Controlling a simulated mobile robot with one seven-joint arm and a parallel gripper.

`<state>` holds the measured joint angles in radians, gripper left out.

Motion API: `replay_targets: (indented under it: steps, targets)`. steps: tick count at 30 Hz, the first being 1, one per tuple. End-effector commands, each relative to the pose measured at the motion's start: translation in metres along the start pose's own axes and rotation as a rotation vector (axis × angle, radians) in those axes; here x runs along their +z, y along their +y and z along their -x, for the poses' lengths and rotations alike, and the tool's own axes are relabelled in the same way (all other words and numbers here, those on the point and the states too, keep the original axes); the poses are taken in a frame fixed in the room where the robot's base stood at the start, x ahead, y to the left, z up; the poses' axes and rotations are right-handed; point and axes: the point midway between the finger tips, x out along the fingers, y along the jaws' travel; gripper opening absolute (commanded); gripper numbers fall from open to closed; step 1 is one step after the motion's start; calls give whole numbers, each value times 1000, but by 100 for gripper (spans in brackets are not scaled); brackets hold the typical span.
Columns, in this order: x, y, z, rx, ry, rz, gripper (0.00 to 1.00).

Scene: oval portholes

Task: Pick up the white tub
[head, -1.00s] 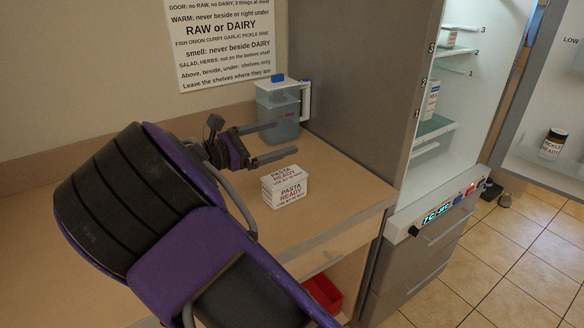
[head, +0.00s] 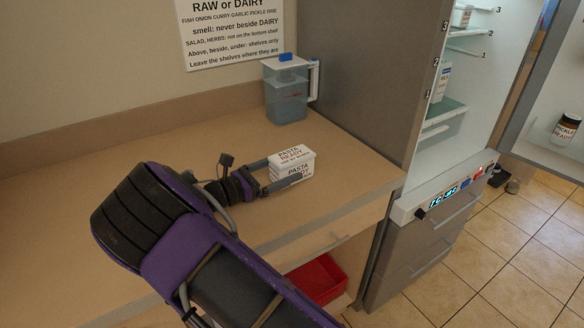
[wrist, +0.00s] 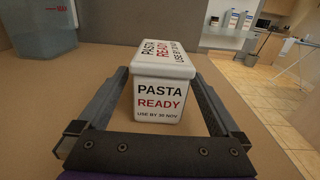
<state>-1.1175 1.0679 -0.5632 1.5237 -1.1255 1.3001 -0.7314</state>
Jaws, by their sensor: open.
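The white tub (head: 293,157) stands upright on the counter, with a lid and the label "PASTA READY, USE BY 30 NOV". It also shows in the wrist view (wrist: 160,95), straight ahead. My gripper (head: 275,172) is low over the counter at the tub. In the wrist view my gripper (wrist: 160,100) is open, with one finger on each side of the tub. A gap shows between the tub and the left finger; the right finger is also apart from it. In the head view the near finger hides part of the tub's front.
A clear jug (head: 287,92) with a blue-tabbed lid stands behind the tub on the counter (head: 180,150). The fridge (head: 470,60) stands open at the right. A red bin (head: 318,280) sits below the counter. A rules sign (head: 232,32) hangs on the wall.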

Motion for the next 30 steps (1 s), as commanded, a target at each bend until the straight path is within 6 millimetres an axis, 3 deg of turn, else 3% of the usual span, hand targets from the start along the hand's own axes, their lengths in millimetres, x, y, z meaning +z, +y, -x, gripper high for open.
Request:
replay_targets:
  steps: [3,7,17,20,30]
  targets:
    - [0,-1,-25,-4,-1,-1,100]
    - [0,0,-43,-1,-1,-1,100]
    - [1,0,-51,1,0,-2,100]
    - [0,0,-51,1,0,-2,86]
    - [0,0,-51,1,0,-2,24]
